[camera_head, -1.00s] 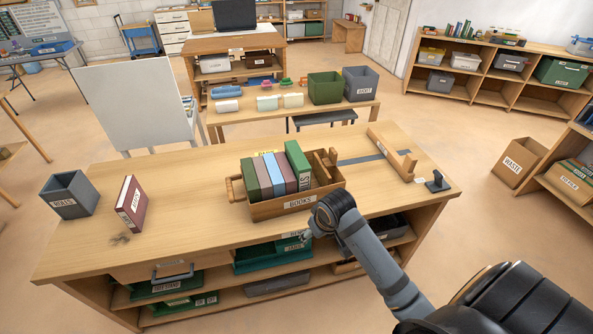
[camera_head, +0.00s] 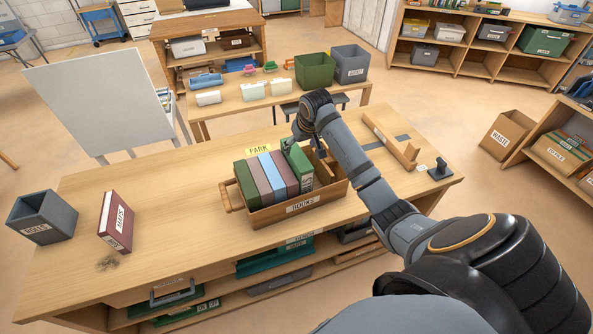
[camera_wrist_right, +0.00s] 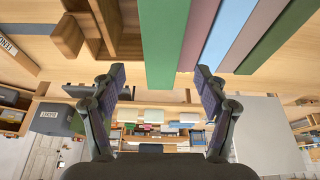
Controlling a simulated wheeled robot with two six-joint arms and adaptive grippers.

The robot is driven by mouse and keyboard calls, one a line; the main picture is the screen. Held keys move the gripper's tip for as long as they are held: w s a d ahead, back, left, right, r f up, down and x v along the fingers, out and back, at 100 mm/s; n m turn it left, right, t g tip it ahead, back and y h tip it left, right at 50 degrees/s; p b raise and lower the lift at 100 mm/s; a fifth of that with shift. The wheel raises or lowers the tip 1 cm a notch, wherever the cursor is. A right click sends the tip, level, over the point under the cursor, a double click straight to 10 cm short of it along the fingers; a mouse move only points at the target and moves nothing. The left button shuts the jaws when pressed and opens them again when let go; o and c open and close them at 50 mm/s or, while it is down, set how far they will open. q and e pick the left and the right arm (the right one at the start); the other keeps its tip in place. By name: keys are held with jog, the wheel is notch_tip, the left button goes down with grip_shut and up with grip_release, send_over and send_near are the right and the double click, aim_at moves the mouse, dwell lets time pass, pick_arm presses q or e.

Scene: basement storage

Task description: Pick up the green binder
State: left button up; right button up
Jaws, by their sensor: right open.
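The green binder (camera_head: 297,163) stands upright at the right end of a row of books in the wooden BOOKS box (camera_head: 262,217). It is taller than the books beside it. My right gripper (camera_head: 296,136) is at the binder's upper end in the head view, open, with the arm partly in front. In the right wrist view the green binder (camera_wrist_right: 163,45) reaches down between the spread fingers of the right gripper (camera_wrist_right: 158,78). Gaps show on both sides, so it is not gripped. My left gripper is not in view.
Several books (camera_head: 264,177) stand left of the binder, including a darker green one at the far end. A maroon MAPS book (camera_head: 116,222) and a grey bin (camera_head: 42,218) stand at left. A wooden stand (camera_head: 391,140) lies right.

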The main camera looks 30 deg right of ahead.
aim_at(297, 153)
jog(key=shift+w+f, duration=0.8)
jog(key=shift+f, duration=0.1)
jog(key=shift+w+f+p, duration=0.15)
jog(key=shift+f+p, duration=0.4)
jog(key=shift+f, duration=0.05)
jog(key=x, duration=0.2)
jog(key=shift+f, duration=0.35)
jog(key=shift+w+d+f, duration=0.1)
jog(key=shift+w+f, duration=0.1)
jog(key=shift+f, duration=0.25)
jog(key=shift+s+p, duration=0.1)
jog(key=shift+p, duration=0.2)
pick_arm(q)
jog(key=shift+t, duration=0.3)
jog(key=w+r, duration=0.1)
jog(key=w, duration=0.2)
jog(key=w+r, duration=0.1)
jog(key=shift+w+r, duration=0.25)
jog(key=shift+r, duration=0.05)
pick_arm(e)
jog(key=shift+f, duration=0.15)
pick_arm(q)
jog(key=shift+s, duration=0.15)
